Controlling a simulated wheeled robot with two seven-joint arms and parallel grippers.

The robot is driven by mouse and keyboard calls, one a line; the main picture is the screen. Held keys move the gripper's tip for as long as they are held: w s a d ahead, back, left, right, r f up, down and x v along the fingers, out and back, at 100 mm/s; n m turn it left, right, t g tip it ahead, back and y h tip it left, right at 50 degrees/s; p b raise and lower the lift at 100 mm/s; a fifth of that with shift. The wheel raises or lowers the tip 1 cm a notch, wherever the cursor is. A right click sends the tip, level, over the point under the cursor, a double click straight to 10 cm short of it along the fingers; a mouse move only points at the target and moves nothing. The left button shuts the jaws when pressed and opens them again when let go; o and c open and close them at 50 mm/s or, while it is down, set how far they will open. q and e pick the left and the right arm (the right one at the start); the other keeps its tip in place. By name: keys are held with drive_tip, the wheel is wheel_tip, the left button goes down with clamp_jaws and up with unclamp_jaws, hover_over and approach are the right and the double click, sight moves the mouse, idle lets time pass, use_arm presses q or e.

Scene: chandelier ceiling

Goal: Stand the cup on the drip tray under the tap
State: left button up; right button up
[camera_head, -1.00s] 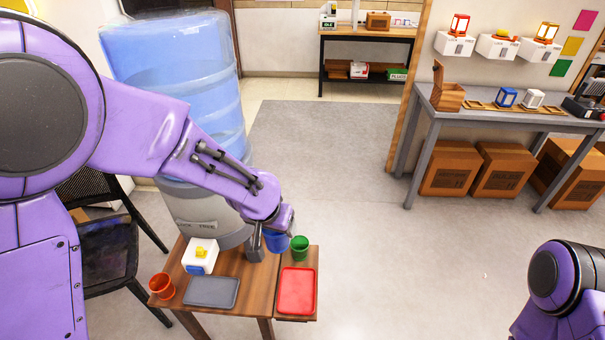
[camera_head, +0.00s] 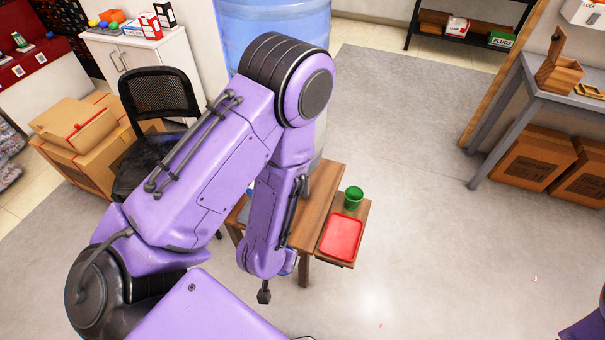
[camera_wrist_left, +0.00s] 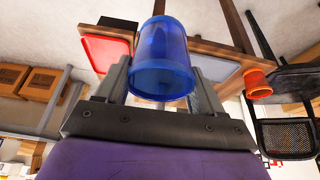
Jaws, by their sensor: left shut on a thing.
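A blue cup (camera_wrist_left: 160,62) is held between the two fingers of my left gripper (camera_wrist_left: 162,85) in the left wrist view. In the head view my left gripper (camera_head: 264,291) is low in front of the table's near edge, and a sliver of the blue cup (camera_head: 289,262) shows beside my wrist. A grey tray (camera_wrist_left: 218,72) lies on the table beyond the cup, apart from it; my arm covers most of this tray in the head view. The tap is hidden behind my arm. My right gripper is out of view.
The wooden table (camera_head: 321,190) carries a red tray (camera_head: 341,237) and a green cup (camera_head: 353,197) at its right. An orange cup (camera_wrist_left: 259,81) shows beside the grey tray. A large blue water bottle (camera_head: 272,22) and a black chair (camera_head: 155,105) stand behind. Floor at right is clear.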

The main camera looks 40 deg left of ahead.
use_arm(q)
drive_tip(key=shift+w+a+r, duration=0.5)
drive_tip(key=shift+w+r, duration=0.1)
drive_tip(key=shift+w, duration=0.1)
drive_tip(key=w+a+f+b, duration=0.1)
drive_tip(key=w+f+b, duration=0.1)
drive_tip(key=w+f, duration=0.1)
drive_tip(key=w+a+f+b, duration=0.1)
drive_tip(key=w+f+b, duration=0.2)
drive_tip(key=w, duration=0.3)
drive_tip(key=w+a+f+b, duration=0.1)
drive_tip(key=w+f+b, duration=0.2)
drive_tip(key=w+f, duration=0.1)
drive_tip(key=shift+w+f, duration=0.1)
drive_tip(key=shift+w, duration=0.25)
drive_tip(key=shift+f+p, duration=0.55)
drive_tip(key=shift+f, duration=0.65)
